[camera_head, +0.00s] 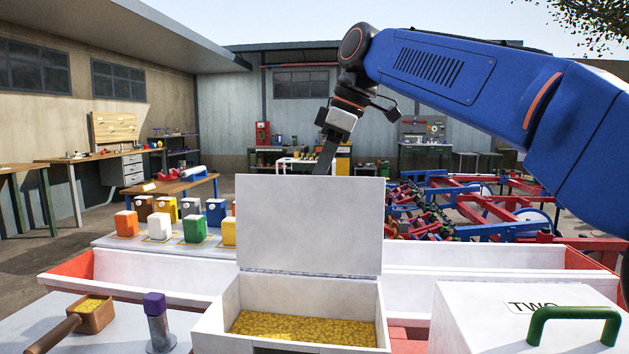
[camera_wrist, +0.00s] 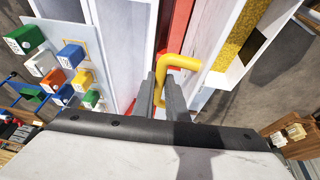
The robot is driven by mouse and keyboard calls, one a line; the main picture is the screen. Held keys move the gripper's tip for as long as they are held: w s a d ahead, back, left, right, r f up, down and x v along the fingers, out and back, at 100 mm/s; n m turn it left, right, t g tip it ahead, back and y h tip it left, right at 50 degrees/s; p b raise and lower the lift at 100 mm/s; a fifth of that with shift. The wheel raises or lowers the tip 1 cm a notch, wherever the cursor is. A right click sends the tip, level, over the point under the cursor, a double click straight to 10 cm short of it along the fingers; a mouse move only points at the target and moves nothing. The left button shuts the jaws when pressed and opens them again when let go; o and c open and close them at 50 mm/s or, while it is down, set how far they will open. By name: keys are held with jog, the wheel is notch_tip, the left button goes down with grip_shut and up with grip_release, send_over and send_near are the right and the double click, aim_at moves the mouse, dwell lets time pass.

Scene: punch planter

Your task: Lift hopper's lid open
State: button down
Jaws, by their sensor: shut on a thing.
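The open hopper (camera_head: 212,332) stands front centre in the head view, with yellow grain (camera_head: 300,327) inside. Its white lid (camera_head: 310,225) stands about upright at the back edge, hinged there. My gripper (camera_head: 327,155) reaches down behind the lid, which hides its fingertips in the head view. In the wrist view, my gripper (camera_wrist: 160,95) is shut on a yellow handle (camera_wrist: 183,62). The hopper's grain also shows at the upper right of the wrist view (camera_wrist: 240,38).
A second white hopper (camera_head: 480,320) marked TWO, with a green handle (camera_head: 572,316), is closed at right. A wooden scoop (camera_head: 90,315) and a purple-topped post (camera_head: 157,325) are at front left. Several coloured jugs (camera_head: 194,228) stand behind. Red and blue machinery (camera_head: 470,205) lies beyond.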

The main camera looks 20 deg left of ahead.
jog(key=shift+w+a+f, duration=0.15)
jog(key=shift+w, duration=0.3)
jog(key=shift+w+a+f, duration=0.1)
jog(key=shift+w, duration=0.35)
jog(key=c, duration=1.8)
grip_release()
jog(key=shift+o, duration=0.2)
jog(key=v, duration=1.2)
jog(key=shift+c, duration=0.7)
